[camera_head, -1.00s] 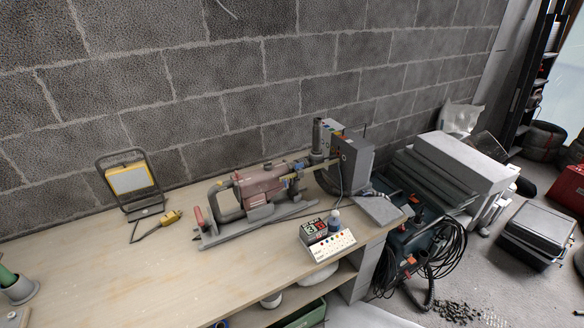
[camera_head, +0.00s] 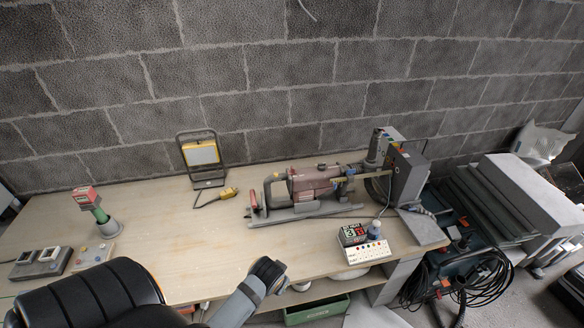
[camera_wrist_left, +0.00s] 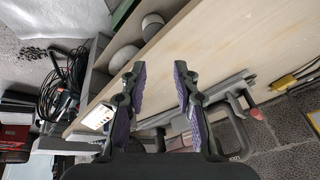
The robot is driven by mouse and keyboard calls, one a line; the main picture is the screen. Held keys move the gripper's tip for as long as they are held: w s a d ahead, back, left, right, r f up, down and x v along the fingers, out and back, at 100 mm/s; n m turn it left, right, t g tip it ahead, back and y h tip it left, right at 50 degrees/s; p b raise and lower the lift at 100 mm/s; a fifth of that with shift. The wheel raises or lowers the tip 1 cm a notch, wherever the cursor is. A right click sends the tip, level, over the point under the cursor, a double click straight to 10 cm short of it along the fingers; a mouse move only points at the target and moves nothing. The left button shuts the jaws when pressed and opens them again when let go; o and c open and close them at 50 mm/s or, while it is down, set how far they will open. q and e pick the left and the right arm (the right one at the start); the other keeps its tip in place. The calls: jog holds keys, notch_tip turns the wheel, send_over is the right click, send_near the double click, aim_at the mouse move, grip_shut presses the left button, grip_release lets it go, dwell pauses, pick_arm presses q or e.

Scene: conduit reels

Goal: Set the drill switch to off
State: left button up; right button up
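The drill (camera_head: 315,187), with a reddish body and grey stand, lies along the back of the workbench. It also shows in the left wrist view (camera_wrist_left: 178,127), partly behind my fingers. A white panel box (camera_head: 370,253) with coloured buttons stands in front of it, with a black and red display (camera_head: 352,235); the box is also in the left wrist view (camera_wrist_left: 98,116). I cannot make out the drill switch or its setting. My left gripper (camera_wrist_left: 160,78) is open and empty, apart from the drill and panel. My right gripper is not in view.
A yellow work lamp (camera_head: 201,154) and yellow plug (camera_head: 229,193) are left of the drill. A red and green tool (camera_head: 90,201) stands in a grey cup at the left. Two-window grey box (camera_head: 42,262) lies near it. The middle bench top is clear. A green crate (camera_head: 318,311) sits below.

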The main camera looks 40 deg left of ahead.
pick_arm(q)
jog(key=w+a+r+n+t+y, duration=0.2)
jog(key=w+r, duration=0.3)
jog(key=w, duration=0.4)
jog(key=w+a+r+n+t+y+p, duration=0.1)
jog(key=w+a+r+n+y, duration=0.2)
jog(key=w, duration=0.6)
jog(key=w+a+r+n+t+y, duration=0.2)
jog(key=w+a+r+n+y, duration=0.1)
jog(key=w+a+r, duration=0.3)
jog(key=w+r, duration=0.2)
jog(key=w, duration=0.1)
jog(key=shift+w+r+n+t, duration=0.25)
jog(key=shift+w+n+t, duration=0.05)
jog(key=shift+w+n, duration=0.1)
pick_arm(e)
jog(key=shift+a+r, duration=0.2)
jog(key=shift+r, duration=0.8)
